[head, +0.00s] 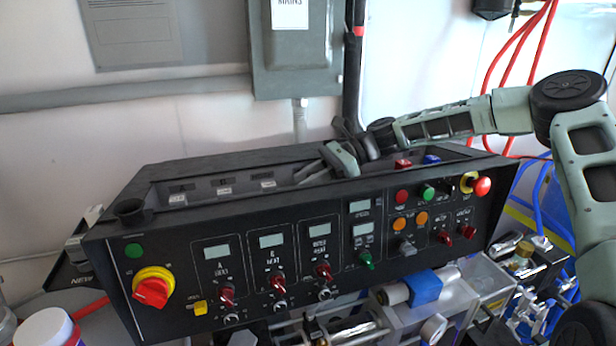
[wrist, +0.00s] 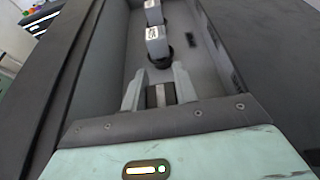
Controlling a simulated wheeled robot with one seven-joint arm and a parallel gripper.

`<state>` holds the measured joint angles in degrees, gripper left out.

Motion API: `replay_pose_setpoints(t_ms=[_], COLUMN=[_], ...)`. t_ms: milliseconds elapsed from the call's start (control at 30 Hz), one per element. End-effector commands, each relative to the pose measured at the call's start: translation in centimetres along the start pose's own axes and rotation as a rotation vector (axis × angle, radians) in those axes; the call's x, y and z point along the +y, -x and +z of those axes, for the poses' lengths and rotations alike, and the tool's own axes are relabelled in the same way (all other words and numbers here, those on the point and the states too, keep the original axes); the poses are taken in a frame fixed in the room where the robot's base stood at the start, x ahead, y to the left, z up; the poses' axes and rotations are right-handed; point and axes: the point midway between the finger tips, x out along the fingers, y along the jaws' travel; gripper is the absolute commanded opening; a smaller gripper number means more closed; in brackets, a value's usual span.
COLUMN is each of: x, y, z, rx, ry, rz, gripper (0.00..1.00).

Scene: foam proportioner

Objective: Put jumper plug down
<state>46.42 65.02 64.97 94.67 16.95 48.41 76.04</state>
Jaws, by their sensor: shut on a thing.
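My gripper (head: 310,172) reaches from the right into the recessed tray on top of the black control console (head: 150,240). In the wrist view its two grey fingers (wrist: 160,92) point down into the tray and are shut on a small dark and grey piece (wrist: 159,97), which I take to be the jumper plug. In the head view the held piece cannot be made out.
Labelled light-grey blocks stand in a row in the tray, the nearest (wrist: 158,48) just beyond my fingers, beside a dark round opening (wrist: 163,63). A red piece (head: 402,163) and a blue piece (head: 432,159) lie at the right. Tray walls rise close on both sides.

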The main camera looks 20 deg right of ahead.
Motion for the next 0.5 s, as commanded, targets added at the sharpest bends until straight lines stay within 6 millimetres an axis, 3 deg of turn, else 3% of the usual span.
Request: replay_pose_setpoints(t_ms=[100,133,200,500], x=[0.00,-0.01,-0.01,-0.01], y=[-0.15,-0.13,-0.12,-0.03], z=[-0.30,-0.27,-0.26,-0.10], rx=[0.000,0.000,0.000,0.000], ry=[0.000,0.001,0.000,0.000], rz=[0.000,0.000,0.000,0.000], gripper=[0.06,0.37,0.50,0.50])
